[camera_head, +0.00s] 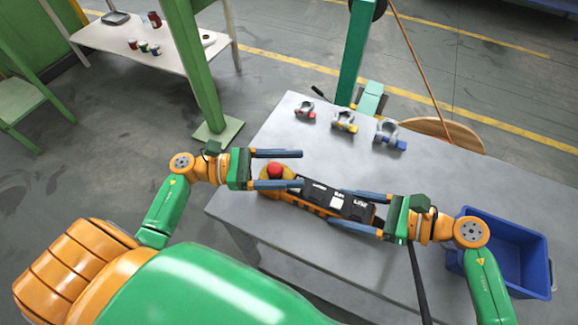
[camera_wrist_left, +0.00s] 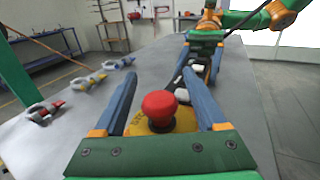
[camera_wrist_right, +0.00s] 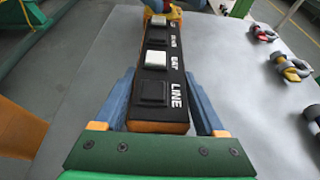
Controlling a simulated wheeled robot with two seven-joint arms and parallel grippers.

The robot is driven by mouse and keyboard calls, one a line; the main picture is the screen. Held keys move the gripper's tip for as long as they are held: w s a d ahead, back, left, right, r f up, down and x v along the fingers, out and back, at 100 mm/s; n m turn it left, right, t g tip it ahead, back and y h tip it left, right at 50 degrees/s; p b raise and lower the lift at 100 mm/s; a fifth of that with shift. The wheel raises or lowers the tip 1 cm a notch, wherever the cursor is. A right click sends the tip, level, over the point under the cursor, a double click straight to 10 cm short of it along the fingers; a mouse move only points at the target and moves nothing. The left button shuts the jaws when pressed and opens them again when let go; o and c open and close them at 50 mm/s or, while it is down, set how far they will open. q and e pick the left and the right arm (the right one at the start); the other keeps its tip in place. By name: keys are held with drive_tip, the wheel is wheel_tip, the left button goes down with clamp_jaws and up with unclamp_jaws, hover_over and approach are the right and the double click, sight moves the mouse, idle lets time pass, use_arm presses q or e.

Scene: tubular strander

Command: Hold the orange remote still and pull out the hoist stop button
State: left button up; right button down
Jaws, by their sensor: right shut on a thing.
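The orange remote (camera_head: 318,197) lies on the grey table, with a black face carrying black and white buttons. The red stop button (camera_head: 275,169) sits on a yellow base at its left end. My left gripper (camera_head: 301,168) is open, its fingers on either side of the red button, which also shows between them in the left wrist view (camera_wrist_left: 159,106). A gap shows between each finger and the button. My right gripper (camera_head: 337,206) is shut on the remote's right end. In the right wrist view the remote (camera_wrist_right: 157,92) runs lengthwise between the fingers.
Three shackles, with red (camera_head: 305,111), yellow (camera_head: 345,122) and blue (camera_head: 390,136) parts, stand toward the back of the table (camera_head: 285,130). A blue bin (camera_head: 510,249) is at the right. A green post (camera_head: 200,70) rises beyond the table at left.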

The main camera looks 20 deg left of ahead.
use_arm(q)
drive_tip(key=v, duration=1.2)
use_arm(e)
unclamp_jaws()
